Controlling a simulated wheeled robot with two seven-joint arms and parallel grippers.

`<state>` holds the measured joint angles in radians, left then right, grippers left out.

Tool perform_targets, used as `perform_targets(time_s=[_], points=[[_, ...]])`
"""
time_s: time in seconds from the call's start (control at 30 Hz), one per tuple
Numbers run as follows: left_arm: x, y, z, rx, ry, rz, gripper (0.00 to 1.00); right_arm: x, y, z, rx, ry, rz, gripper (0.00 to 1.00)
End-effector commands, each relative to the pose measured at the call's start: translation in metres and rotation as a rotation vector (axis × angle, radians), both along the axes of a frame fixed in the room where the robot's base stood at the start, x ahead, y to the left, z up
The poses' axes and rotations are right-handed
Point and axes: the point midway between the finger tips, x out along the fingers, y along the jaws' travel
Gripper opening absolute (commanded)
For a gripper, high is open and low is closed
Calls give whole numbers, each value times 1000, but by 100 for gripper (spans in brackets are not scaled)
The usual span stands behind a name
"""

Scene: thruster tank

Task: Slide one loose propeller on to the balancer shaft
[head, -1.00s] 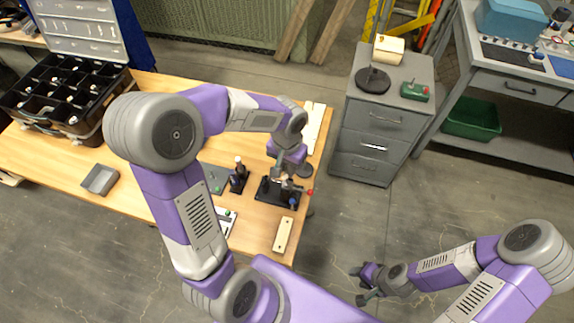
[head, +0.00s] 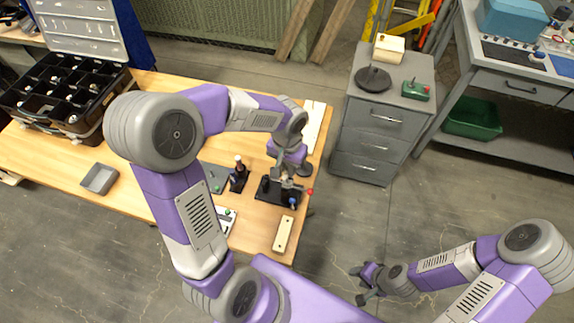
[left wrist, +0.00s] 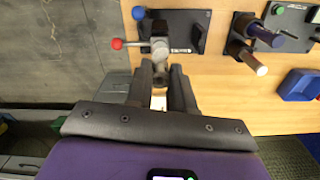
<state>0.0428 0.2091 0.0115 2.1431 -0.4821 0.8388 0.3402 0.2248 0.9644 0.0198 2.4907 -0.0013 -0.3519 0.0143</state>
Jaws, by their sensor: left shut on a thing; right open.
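The balancer is a black base plate (head: 268,190) near the table's right edge, with a red knob (head: 310,191) and a blue knob at its side. In the left wrist view its base (left wrist: 187,28) lies just beyond my fingers, with the red knob (left wrist: 117,43) to the left. My left gripper (head: 287,176) is over the balancer, shut on a small grey metal piece (left wrist: 160,46) that looks like a propeller. The fingers partly hide it, and I cannot tell whether it is around the shaft. My right gripper (head: 367,283) is open and empty, over the floor off the table.
A grey tray (head: 99,179) and a black compartment case (head: 62,90) are further left. A grey drawer cabinet (head: 368,140) stands right of the table.

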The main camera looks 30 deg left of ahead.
Motion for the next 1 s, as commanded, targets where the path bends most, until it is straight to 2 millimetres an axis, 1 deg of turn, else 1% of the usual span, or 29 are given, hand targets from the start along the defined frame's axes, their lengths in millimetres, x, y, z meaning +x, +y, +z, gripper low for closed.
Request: perform_targets(time_s=[0.17,0.6,1.0], points=[[0,0,-2,0,0,0,0,0,0,-2,0,0,0,43],[0,0,-14,0,0,0,0,0,0,-12,0,0,0,43],[0,0,-15,0,0,0,0,0,0,-12,0,0,0,43]])
